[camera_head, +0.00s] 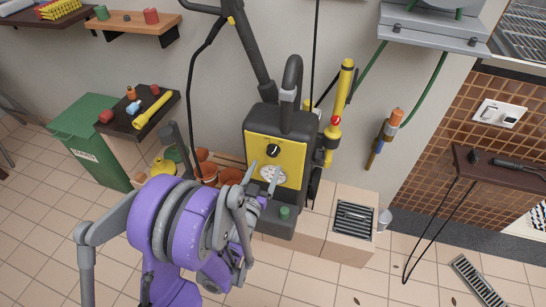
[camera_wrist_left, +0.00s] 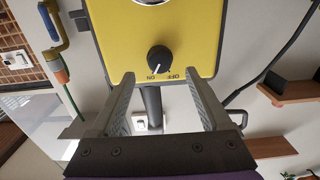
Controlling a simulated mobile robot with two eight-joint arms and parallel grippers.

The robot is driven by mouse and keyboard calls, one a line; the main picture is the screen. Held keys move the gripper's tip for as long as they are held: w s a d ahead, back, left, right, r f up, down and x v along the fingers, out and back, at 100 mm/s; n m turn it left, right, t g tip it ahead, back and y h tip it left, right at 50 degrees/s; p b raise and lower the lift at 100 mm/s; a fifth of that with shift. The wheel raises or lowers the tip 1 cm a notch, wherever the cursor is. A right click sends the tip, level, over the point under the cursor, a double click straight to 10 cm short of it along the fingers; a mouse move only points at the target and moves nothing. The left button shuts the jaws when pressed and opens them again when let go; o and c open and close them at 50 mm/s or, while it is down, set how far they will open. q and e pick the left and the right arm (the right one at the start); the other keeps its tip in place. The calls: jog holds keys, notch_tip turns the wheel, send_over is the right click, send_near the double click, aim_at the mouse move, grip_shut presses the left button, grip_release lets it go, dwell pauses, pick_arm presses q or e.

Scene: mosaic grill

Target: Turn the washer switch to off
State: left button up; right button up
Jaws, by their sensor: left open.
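The washer (camera_head: 283,122) is a black upright machine with a yellow front panel, standing on a low tiled ledge. Its switch is a round black knob (camera_head: 273,150) on the upper part of that panel, above a round gauge (camera_head: 267,173). In the left wrist view the knob (camera_wrist_left: 159,58) is close, with upside-down ON and OFF labels beside it. Its white mark seems to point toward ON. My left gripper (camera_head: 265,176) is open and empty in front of the panel, its fingers (camera_wrist_left: 160,84) apart on either side of the knob's line, not touching it. My right gripper is not in view.
A yellow spray lance (camera_head: 340,105) hangs right of the washer. Orange pots (camera_head: 208,165) stand left of it. A small dark shelf with tools (camera_head: 137,113) and a green bin (camera_head: 92,140) are further left. A floor grate (camera_head: 353,220) lies at right.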

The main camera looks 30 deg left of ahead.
aim_at(272, 154)
pick_arm(q)
jog(key=x, duration=0.6)
jog(key=shift+w, duration=0.15)
jog(key=shift+c, duration=0.2)
grip_shut()
jog(key=shift+d+n, duration=0.1)
jog(key=shift+n, duration=0.2)
jog(key=n+p, duration=0.1)
jog(key=n, duration=0.4)
jog(key=shift+n, duration=0.3)
jog(key=n+p, duration=0.1)
jog(key=n, duration=0.4)
jog(key=shift+n, duration=0.3)
